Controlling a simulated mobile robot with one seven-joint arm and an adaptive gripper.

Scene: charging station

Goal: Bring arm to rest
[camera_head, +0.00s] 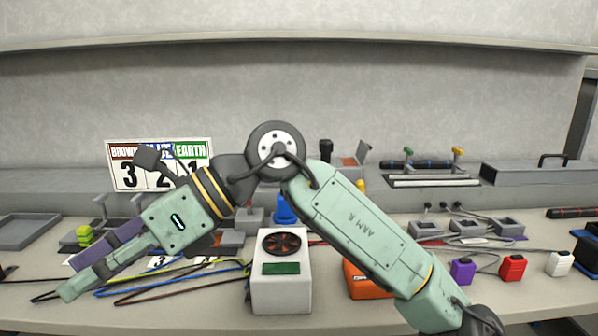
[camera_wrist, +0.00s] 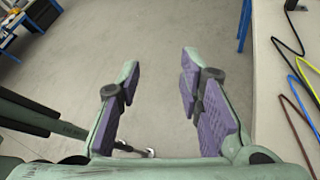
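My arm (camera_head: 365,230) is bent across the middle of the head view, with its elbow-like round joint (camera_head: 275,150) raised above the workbench. My gripper (camera_head: 67,277) points down and to the left over the front left of the bench in the head view. In the wrist view my gripper (camera_wrist: 160,66) has its two purple-padded fingers spread apart, with nothing between them. Bare grey floor shows beyond the fingers.
The workbench (camera_head: 440,310) carries a white box with a fan (camera_head: 281,290), an orange box (camera_head: 366,281), coloured cables (camera_head: 165,280) and small purple, red and white blocks. A colour-number sign (camera_head: 125,177) stands behind. The bench edge (camera_wrist: 258,90) lies right of the fingers.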

